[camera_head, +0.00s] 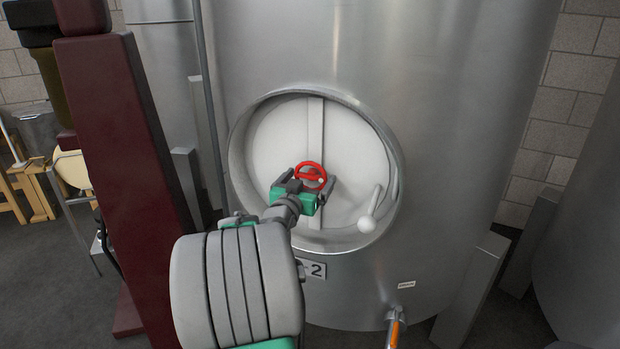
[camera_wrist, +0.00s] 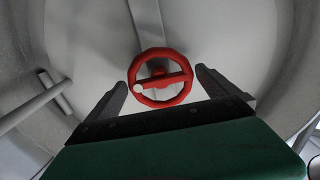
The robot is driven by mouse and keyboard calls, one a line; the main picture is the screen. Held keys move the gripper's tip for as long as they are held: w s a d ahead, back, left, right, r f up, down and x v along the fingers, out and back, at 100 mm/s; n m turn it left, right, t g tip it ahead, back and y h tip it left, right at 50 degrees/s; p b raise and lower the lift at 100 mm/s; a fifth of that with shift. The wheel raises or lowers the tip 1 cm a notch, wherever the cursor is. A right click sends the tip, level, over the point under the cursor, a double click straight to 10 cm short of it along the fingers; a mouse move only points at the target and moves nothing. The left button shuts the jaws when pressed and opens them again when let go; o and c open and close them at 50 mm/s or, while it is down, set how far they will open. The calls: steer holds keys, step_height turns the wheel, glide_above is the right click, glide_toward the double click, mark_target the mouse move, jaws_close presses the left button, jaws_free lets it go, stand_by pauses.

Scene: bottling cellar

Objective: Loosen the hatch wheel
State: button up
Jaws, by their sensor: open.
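The red hatch wheel (camera_head: 311,174) sits at the middle of the round pale hatch (camera_head: 270,145) in the steel tank. In the wrist view the wheel (camera_wrist: 163,77) shows a red crossbar and a small pale knob at its left. My gripper (camera_head: 305,183) is in front of the hatch, its green body just below the wheel. In the wrist view its two dark fingers (camera_wrist: 165,85) are open, one on each side of the wheel's lower part. Gaps show between the fingers and the rim; I cannot tell the depth between them.
A pale-knobbed handle (camera_head: 368,222) projects from the hatch at lower right. The raised steel hatch rim (camera_head: 398,165) surrounds the hatch. A tap with an orange handle (camera_head: 395,333) is low on the tank (camera_head: 450,120).

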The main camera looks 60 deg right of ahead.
steer(key=shift+d, duration=0.55)
steer(key=shift+w, duration=0.1)
steer(key=c, duration=1.4)
